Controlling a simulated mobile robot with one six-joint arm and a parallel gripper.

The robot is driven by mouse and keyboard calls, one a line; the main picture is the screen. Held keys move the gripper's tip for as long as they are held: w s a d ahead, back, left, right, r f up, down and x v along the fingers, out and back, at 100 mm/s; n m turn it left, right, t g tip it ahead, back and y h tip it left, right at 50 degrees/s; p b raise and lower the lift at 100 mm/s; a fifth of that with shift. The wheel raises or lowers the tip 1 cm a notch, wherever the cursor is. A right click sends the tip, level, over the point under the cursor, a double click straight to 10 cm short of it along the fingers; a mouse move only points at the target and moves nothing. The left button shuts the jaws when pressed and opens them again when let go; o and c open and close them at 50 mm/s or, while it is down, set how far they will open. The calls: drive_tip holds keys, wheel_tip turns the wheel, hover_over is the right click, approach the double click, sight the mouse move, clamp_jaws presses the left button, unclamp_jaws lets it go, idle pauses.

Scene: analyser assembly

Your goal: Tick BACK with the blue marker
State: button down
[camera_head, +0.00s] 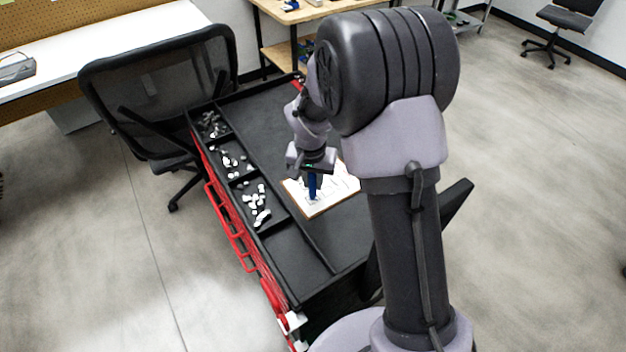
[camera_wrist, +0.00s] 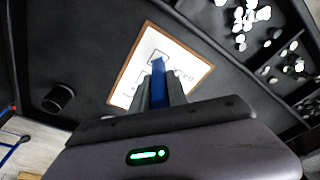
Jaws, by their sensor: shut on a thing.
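My gripper (camera_head: 312,172) is shut on the blue marker (camera_head: 312,186) and holds it pointing down over the clipboard. In the wrist view the blue marker (camera_wrist: 158,82) shows between the two fingers. The clipboard has a brown edge and a white sheet (camera_head: 338,184); it lies on the black cart top. In the wrist view the sheet (camera_wrist: 150,48) shows dark outlines and some lettering, too blurred to read as BACK. The marker and fingers hide part of the sheet. I cannot tell whether the marker tip touches the paper.
The black cart (camera_head: 300,254) with red sides has compartments of small white parts (camera_head: 256,206) along its left side. A dark cylindrical cup (camera_wrist: 58,98) shows in the wrist view. A black mesh chair (camera_head: 165,90) stands close behind the cart's left side.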

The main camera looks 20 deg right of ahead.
wheel_tip(320, 180, up, 7)
drive_tip(key=p, duration=0.5)
idle(0.3)
idle(0.5)
